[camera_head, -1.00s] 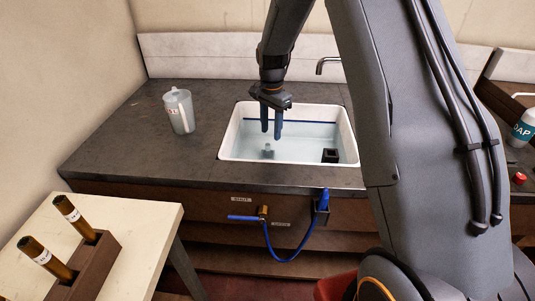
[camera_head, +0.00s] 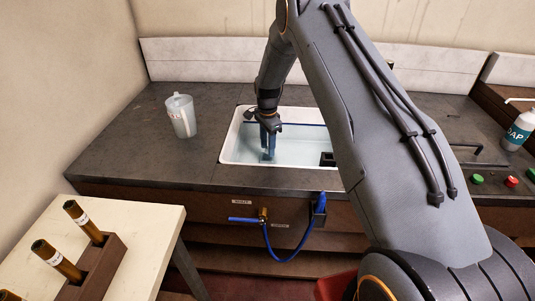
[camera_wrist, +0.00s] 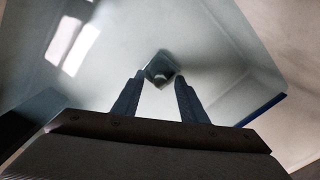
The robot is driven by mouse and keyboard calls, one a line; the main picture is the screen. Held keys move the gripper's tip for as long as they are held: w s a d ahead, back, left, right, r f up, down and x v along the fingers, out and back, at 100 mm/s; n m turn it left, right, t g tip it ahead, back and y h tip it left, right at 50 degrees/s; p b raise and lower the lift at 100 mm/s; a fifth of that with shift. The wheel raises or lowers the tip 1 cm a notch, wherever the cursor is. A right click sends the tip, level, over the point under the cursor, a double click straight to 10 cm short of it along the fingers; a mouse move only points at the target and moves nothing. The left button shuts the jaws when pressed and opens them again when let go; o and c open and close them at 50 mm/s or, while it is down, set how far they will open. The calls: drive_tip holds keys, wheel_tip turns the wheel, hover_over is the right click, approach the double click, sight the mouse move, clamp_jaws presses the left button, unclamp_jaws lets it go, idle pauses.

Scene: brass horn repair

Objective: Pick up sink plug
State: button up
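The sink plug (camera_wrist: 160,66) shows in the wrist view as a small grey piece with a dark, roughly square surround, on the sink floor. The white sink (camera_head: 231,147) holds pale blue water. In the head view my gripper (camera_head: 268,154) points down into the sink, its fingers low in the water and covering most of the plug. In the wrist view my gripper (camera_wrist: 160,78) is open, with a gap between the two blue fingertips. The plug lies in line with that gap, just beyond the tips. I cannot tell whether the fingers touch it.
A dark square block (camera_head: 327,159) is in the sink on the right. A clear jug (camera_head: 181,116) stands on the dark counter (camera_head: 135,150) to the left. A soap bottle (camera_head: 518,131) and buttons (camera_head: 511,182) are at the right. A blue hose (camera_head: 285,260) hangs at the front.

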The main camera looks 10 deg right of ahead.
drive_tip(key=shift+f, duration=0.75)
clamp_jaws()
drive_tip(key=shift+r, duration=0.1)
